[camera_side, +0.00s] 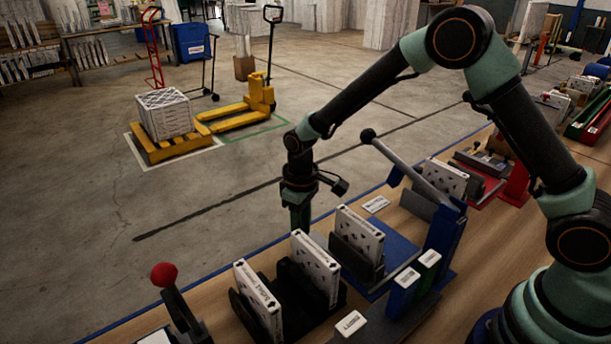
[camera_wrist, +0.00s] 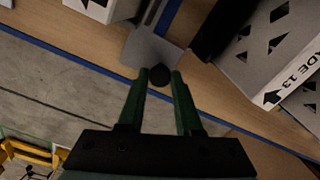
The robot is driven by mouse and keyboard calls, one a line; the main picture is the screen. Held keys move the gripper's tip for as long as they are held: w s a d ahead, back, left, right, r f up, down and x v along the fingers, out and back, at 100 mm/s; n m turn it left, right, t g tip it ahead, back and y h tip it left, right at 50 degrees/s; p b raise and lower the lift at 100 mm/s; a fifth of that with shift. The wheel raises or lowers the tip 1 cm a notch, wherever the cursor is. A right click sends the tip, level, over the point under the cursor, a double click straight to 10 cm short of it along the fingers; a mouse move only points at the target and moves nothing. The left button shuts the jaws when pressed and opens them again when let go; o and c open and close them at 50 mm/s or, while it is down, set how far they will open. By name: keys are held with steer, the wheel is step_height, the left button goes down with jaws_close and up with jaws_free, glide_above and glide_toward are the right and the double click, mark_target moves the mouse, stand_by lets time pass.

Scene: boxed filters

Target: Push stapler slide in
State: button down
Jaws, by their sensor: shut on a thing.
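The stapler slide shows in the wrist view as a flat grey plate (camera_wrist: 150,48) with a round black knob (camera_wrist: 160,77) at its near end. My gripper (camera_wrist: 160,75) has its two green fingers closed on this knob, one fingertip on each side. In the side view my gripper (camera_side: 300,222) points down at the bench's blue far edge, behind the boxed filters. There the knob is hidden, and only a small grey part shows beside the fingers. I cannot tell how far the slide is in.
White boxed filters (camera_side: 315,262) stand in dark holders close to my gripper. A grey lever with a black ball (camera_side: 367,135) rises to the right on a blue stand. A red-knobbed lever (camera_side: 163,274) stands at the left.

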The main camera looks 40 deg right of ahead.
steer(key=shift+d, duration=0.1)
steer(key=d, duration=1)
steer(key=shift+d, duration=0.2)
steer(key=c, duration=0.6)
jaws_free()
steer(key=shift+a, duration=0.15)
